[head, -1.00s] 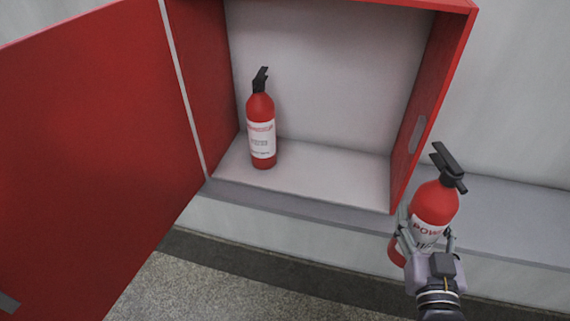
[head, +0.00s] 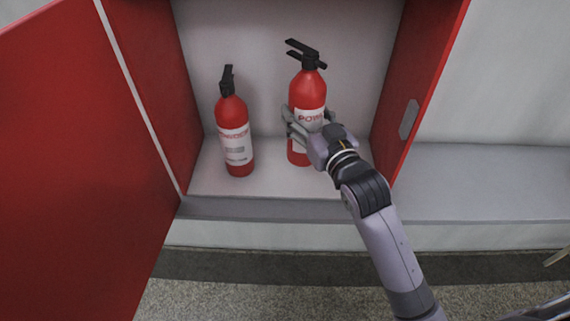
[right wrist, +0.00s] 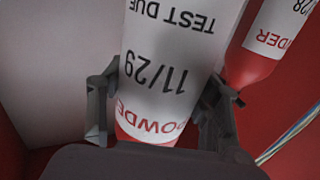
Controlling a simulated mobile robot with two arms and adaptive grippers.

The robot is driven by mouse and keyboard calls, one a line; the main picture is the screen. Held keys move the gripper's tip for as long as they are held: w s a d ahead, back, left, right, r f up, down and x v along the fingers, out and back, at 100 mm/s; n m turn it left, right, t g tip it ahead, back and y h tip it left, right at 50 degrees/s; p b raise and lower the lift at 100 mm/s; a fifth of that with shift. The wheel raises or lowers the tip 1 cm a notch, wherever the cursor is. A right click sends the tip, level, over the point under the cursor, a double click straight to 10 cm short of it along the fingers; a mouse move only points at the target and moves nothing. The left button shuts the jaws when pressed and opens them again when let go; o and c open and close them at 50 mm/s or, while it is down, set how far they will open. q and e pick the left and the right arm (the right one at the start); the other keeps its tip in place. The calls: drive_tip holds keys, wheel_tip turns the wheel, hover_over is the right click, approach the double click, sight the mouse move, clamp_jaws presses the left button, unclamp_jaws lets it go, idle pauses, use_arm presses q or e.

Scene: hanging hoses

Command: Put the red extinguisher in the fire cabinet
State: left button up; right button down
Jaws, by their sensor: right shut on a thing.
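A red extinguisher (head: 309,90) with a black handle and a white label is held upright by my right gripper (head: 309,122) inside the open fire cabinet (head: 415,90). The right gripper is shut around its label; in the right wrist view the fingers (right wrist: 158,105) flank the label (right wrist: 165,60). Its base is near the cabinet floor (head: 270,180), but I cannot tell if it touches. A second red extinguisher (head: 234,125) stands on the cabinet floor to the left and also shows in the right wrist view (right wrist: 248,60). My left gripper is not in view.
The cabinet's red door (head: 70,150) stands wide open on the left. A grey ledge (head: 480,180) runs along the wall to the right, clear in view. Speckled floor (head: 250,300) lies below. There is some space between the two extinguishers.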

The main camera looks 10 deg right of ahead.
sight(303, 98)
drive_tip(key=shift+n+y, duration=0.3)
drive_tip(key=w+f, duration=0.3)
drive_tip(key=shift+w+d+f, duration=0.1)
drive_tip(key=shift+d+f, duration=0.05)
drive_tip(key=shift+f, duration=0.05)
wheel_tip(303, 98, down, 2)
drive_tip(key=shift+f+b, duration=0.1)
drive_tip(key=shift+b, duration=0.25)
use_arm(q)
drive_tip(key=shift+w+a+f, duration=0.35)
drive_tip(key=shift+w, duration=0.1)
use_arm(e)
drive_tip(key=shift+f, duration=0.6)
drive_tip(key=c, duration=1)
unclamp_jaws()
drive_tip(key=shift+f, duration=0.35)
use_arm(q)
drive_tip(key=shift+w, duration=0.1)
use_arm(e)
drive_tip(key=o, duration=0.5)
